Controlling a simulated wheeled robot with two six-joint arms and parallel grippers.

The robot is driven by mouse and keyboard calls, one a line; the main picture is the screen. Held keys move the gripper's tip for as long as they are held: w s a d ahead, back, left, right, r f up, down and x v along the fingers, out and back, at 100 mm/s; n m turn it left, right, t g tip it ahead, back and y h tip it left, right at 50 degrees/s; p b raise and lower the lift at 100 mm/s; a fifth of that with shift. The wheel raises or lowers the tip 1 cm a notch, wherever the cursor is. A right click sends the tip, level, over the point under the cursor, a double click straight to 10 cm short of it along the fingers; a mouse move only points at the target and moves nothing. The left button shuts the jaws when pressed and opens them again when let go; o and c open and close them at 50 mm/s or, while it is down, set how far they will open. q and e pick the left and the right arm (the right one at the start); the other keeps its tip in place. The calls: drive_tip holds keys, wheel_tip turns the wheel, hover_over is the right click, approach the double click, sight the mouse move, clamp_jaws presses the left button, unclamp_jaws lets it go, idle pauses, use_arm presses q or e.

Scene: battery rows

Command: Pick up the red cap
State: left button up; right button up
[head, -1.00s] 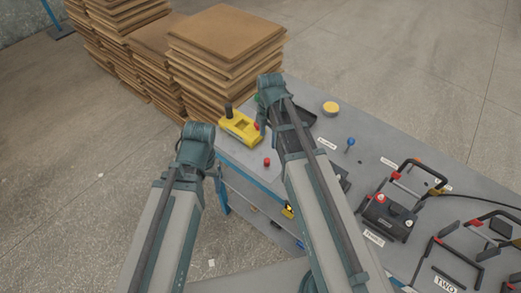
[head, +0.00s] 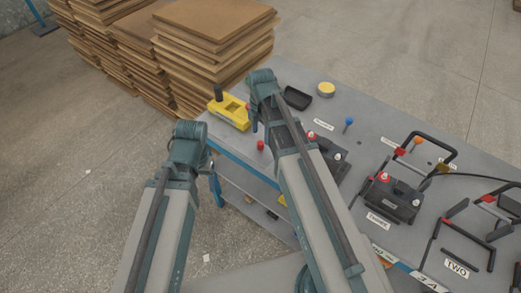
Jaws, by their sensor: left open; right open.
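A small red cap (head: 261,145) stands on the grey table top (head: 300,75), near its left edge. My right gripper (head: 254,121) hangs just above it in the picture, close beside the yellow tool. Its wrist and arm cover much of it, and it does not visibly touch the cap. My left gripper (head: 215,188) is to the left of the table edge, lower in the picture than the cap, and holds nothing that I can see. Both grippers are open, though their fingers are small and partly hidden.
A yellow tool (head: 230,113) with a black knob lies behind the cap. A black tray (head: 297,97), a yellow round tin (head: 326,89) and a battery with red and white caps (head: 395,198) share the table. Stacked brown boards (head: 215,55) stand behind the table.

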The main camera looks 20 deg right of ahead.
sight(261, 143)
wheel_tip(261, 143, down, 5)
drive_tip(key=b, duration=0.5)
drive_tip(key=shift+a+f, duration=0.1)
drive_tip(key=shift+f, duration=0.1)
drive_tip(key=shift+r, duration=0.1)
clamp_jaws()
